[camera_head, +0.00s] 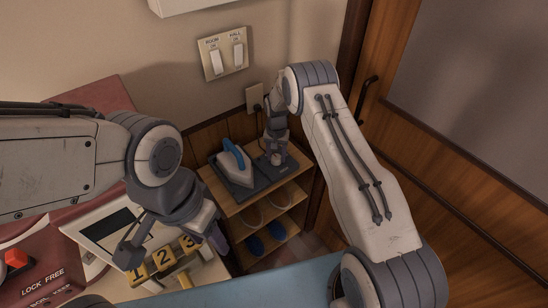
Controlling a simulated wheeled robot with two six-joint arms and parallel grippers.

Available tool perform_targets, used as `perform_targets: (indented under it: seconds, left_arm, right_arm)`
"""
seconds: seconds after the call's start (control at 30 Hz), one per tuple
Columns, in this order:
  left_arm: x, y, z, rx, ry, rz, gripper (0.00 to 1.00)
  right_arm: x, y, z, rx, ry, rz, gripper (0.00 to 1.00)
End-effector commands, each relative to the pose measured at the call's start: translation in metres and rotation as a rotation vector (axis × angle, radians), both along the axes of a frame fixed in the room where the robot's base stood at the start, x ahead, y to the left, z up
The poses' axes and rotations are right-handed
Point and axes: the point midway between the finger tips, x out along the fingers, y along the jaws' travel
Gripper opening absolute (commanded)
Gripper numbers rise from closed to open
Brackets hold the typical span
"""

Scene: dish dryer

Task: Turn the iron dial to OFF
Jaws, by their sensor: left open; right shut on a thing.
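The iron (237,164), grey with a blue handle, rests on a dark base plate (236,196) on top of a small wooden shelf. The dial (277,160), a small light knob, is at the right end of that base, beside the iron. My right gripper (276,154) reaches down from above and is shut on the dial. Its fingers cover much of the knob, and no OFF mark or pointer is readable.
Slippers (254,244) sit on the lower levels of the wooden shelf (232,209). A switch plate (223,54) and an outlet (254,98) are on the wall above. A wooden door (480,190) stands at the right. A red appliance (40,270) is at the lower left.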

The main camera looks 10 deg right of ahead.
Motion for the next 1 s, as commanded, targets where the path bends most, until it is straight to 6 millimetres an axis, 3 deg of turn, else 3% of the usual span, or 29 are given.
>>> perform_targets:
  seconds: [0.33, 0.37, 0.4, 0.43, 0.77, 1.0]
  left_arm:
    - [0.000, 0.000, -0.005, 0.000, 0.000, 0.000, 0.50]
    - [0.000, 0.000, -0.005, 0.000, 0.000, 0.000, 0.50]
    - [0.000, 0.000, -0.005, 0.000, 0.000, 0.000, 0.50]
    - [0.000, 0.000, -0.005, 0.000, 0.000, 0.000, 0.50]
    - [0.000, 0.000, -0.005, 0.000, 0.000, 0.000, 0.50]
    - [0.000, 0.000, -0.012, 0.000, 0.000, 0.000, 0.50]
  right_arm:
    - [-0.002, -0.002, 0.000, -0.003, 0.007, 0.048, 0.00]
    - [-0.002, -0.002, 0.000, -0.003, 0.007, 0.048, 0.59]
    - [-0.002, -0.002, 0.000, -0.003, 0.007, 0.048, 0.74]
    - [-0.002, -0.002, 0.000, -0.003, 0.007, 0.047, 0.81]
    - [0.000, 0.000, 0.001, -0.001, 0.003, 0.047, 0.81]
    - [0.000, 0.001, 0.033, -0.001, -0.001, 0.048, 0.81]
